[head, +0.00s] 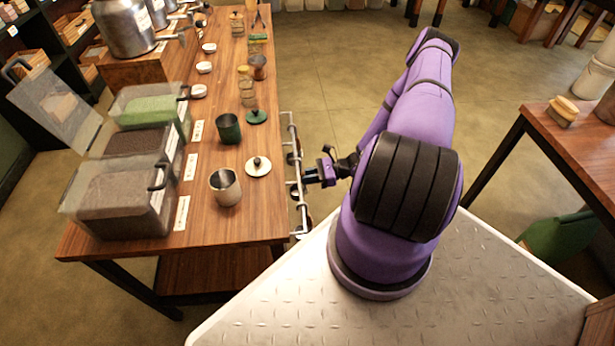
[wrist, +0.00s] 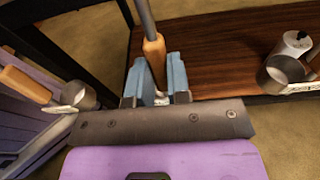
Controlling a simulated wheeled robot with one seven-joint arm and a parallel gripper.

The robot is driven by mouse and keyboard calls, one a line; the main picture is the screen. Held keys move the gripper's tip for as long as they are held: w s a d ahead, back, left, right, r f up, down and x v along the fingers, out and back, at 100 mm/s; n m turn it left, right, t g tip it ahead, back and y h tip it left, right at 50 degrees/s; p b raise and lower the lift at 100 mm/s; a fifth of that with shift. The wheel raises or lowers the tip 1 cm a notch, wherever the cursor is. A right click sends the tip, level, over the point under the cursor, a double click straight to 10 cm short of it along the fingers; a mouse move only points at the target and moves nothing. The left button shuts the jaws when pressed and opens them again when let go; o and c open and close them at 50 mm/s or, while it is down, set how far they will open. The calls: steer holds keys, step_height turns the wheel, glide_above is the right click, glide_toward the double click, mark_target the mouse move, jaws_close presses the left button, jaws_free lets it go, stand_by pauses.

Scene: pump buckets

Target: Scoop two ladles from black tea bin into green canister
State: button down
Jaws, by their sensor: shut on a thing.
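My gripper (head: 318,174) is at the rail (head: 296,165) along the table's front edge. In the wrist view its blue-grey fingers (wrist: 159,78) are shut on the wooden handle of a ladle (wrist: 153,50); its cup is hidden. The green canister (head: 229,129) stands open on the table, with its green lid (head: 256,117) beside it. Two clear bins of dark contents, a middle one (head: 172,150) and a front one (head: 160,205), stand left of the canisters. Their labels are too small to read, so I cannot tell which is black tea.
A bin with green contents (head: 187,112) stands behind the dark bins. A cream canister (head: 227,192) with its lid (head: 258,167) is near the front. In the wrist view another ladle (wrist: 30,86) is at left and a metal cup (wrist: 285,68) at right.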

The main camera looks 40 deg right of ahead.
mark_target(303, 171)
steer(key=shift+r, duration=0.1)
steer(key=shift+r, duration=1.6)
steer(key=f+v, duration=0.1)
steer(key=v, duration=0.6)
steer(key=shift+f, duration=0.2)
steer(key=shift+w+r, duration=0.1)
